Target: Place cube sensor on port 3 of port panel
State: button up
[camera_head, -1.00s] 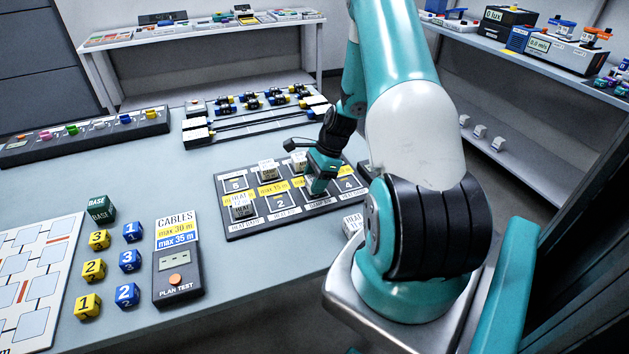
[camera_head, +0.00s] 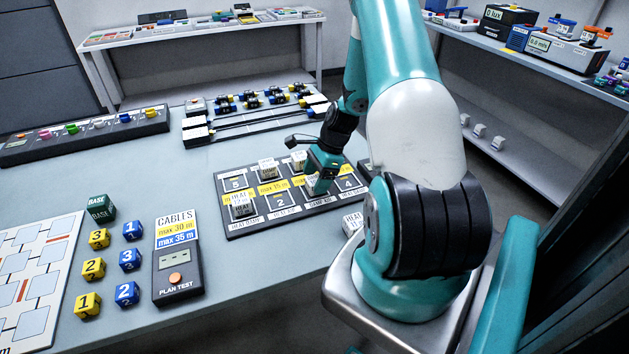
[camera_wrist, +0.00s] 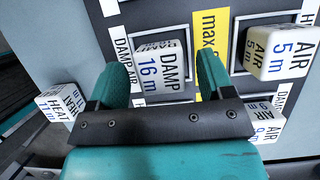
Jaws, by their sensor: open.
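The port panel (camera_head: 245,229) lies on the table; its port 3 is in the front row, partly hidden by my gripper (camera_head: 319,186). A white cube marked DAMP 16 m (camera_wrist: 158,68) sits on the port with the DAMP AIR label, in the wrist view. My gripper (camera_wrist: 166,78) is open, its two fingers on either side of this cube, with gaps visible beside it. In the head view only a bit of the cube shows below the fingers.
A HEAT cube (camera_head: 241,207) stands on the front-left port and another cube (camera_head: 267,169) behind it. An AIR 5 m cube (camera_wrist: 282,53) sits on a neighbouring port. A HEAT 11 m cube (camera_wrist: 60,107) and AIR 9 m cube (camera_wrist: 264,130) are near my gripper.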

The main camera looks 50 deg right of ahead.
jog(key=v, duration=1.1)
jog(key=w+a+r+n, duration=0.2)
jog(key=a+r+n, duration=0.3)
jog(key=a, duration=0.4)
jog(key=w+a+r+n, duration=0.35)
jog(key=a+n, duration=0.25)
jog(key=a, duration=0.3)
jog(key=s+a+r+n+g, duration=0.1)
jog(key=s+a+r+n, duration=0.1)
jog(key=s+a+n, duration=0.3)
jog(key=s+a+r+n, duration=0.1)
jog(key=a+r+n, duration=0.2)
jog(key=a, duration=0.5)
jog(key=s+a+r+n+g, duration=0.1)
jog(key=s+a+r+n, duration=0.1)
jog(key=s+a+n, duration=0.3)
jog(key=s+a+r+n, duration=0.1)
jog(key=s+a+n, duration=0.5)
jog(key=s+n, duration=0.1)
jog(key=shift+s+r+b, duration=0.2)
jog(key=shift+r+b, duration=0.2)
jog(key=shift+b, duration=0.05)
jog(key=shift+a, duration=0.15)
